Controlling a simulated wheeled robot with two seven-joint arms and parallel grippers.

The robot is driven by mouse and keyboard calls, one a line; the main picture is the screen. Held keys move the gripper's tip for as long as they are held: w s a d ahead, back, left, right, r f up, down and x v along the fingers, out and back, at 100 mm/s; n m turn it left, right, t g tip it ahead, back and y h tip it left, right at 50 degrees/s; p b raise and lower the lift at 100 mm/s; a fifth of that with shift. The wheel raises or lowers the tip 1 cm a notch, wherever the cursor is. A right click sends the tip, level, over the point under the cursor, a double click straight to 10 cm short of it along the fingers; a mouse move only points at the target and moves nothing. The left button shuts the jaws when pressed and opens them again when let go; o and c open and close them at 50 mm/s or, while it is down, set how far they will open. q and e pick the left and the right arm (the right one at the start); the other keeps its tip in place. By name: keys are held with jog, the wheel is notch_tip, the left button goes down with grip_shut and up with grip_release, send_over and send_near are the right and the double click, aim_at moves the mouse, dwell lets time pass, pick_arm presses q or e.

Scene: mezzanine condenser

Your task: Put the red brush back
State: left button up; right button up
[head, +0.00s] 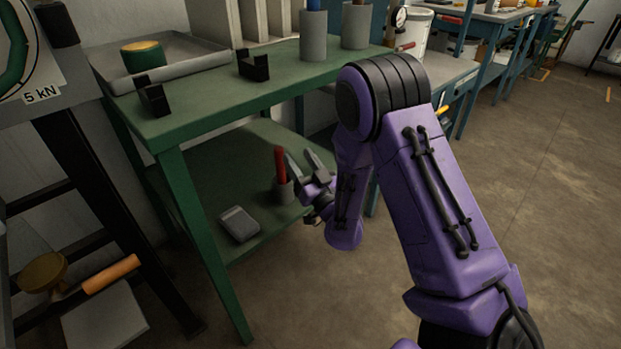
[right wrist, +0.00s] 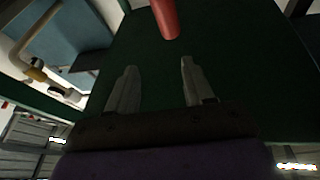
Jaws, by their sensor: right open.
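My right gripper (head: 304,160) is open and empty just to the right of the handle. In the right wrist view the red brush (right wrist: 165,18) shows at the top, beyond the gap between the open fingertips (right wrist: 159,66), with nothing between the fingers. My left gripper is not in view.
The green bench top (head: 205,100) overhangs the shelf. It carries two black cradles (head: 154,97) (head: 253,66), grey cups (head: 313,38) and a metal tray (head: 180,75). A grey box (head: 239,223) lies on the lower shelf (head: 215,180). A green leg (head: 205,240) stands at the front.

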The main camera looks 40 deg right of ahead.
jog(key=b+v, duration=0.3)
jog(key=v, duration=0.5)
jog(key=s+a+f+g, duration=0.1)
jog(key=s+f+g, duration=0.25)
jog(key=f, duration=0.55)
jog(key=s+a+f+g, duration=0.2)
jog(key=f+g, duration=0.2)
jog(key=f, duration=0.6)
jog(key=s+a+f+m+g, duration=0.3)
jog(key=s+f+g, duration=0.8)
jog(key=s+f, duration=0.4)
jog(key=s, duration=0.3)
jog(key=shift+s+a+m, duration=0.2)
jog(key=shift+s+m, duration=0.15)
jog(key=shift+m, duration=0.05)
jog(key=shift+w, duration=0.1)
